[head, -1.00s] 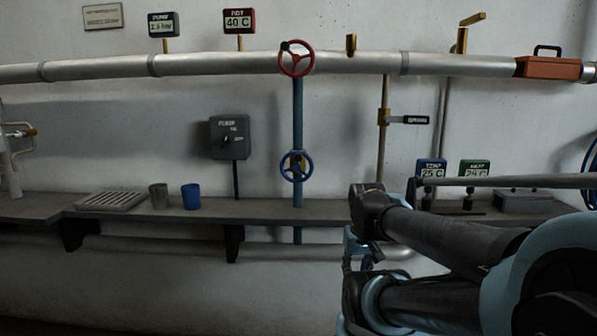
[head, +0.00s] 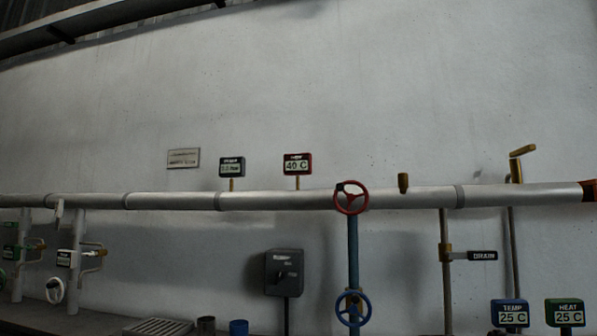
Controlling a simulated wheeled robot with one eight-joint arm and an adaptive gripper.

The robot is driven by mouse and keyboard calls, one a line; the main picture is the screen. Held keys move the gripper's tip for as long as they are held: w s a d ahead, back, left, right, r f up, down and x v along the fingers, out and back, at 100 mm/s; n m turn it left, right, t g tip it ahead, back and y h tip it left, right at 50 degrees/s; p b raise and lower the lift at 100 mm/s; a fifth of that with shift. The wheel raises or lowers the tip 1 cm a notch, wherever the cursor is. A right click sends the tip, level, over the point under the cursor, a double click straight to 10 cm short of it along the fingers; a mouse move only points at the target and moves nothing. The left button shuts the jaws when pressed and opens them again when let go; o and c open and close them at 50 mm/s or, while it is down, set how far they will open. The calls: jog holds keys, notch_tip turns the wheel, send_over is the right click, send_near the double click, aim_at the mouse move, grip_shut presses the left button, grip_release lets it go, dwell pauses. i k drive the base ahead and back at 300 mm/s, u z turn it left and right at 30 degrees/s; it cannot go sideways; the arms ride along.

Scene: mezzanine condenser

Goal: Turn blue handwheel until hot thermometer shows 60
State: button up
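The blue handwheel (head: 352,309) is low on the blue vertical pipe (head: 353,262), near the bottom edge of the head view. The red-framed hot thermometer (head: 297,164) stands on the large horizontal pipe and reads 40 C. A red handwheel (head: 351,197) is above the blue one, where the blue pipe meets the large pipe. My gripper and arm are out of view, so nothing shows of the gripper's opening or its distance from the wheel.
A grey switch box (head: 284,272) is left of the blue wheel. A blue cup (head: 239,327) and a drain lever (head: 482,255) are nearby. Blue TEMP (head: 510,313) and green HEAT (head: 565,312) displays both read 25 C. The wall above the large pipe (head: 280,201) is mostly bare.

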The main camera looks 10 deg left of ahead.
aim_at(356, 295)
jog(key=z, duration=2.6)
jog(key=i, duration=0.7)
jog(key=u, duration=2.6)
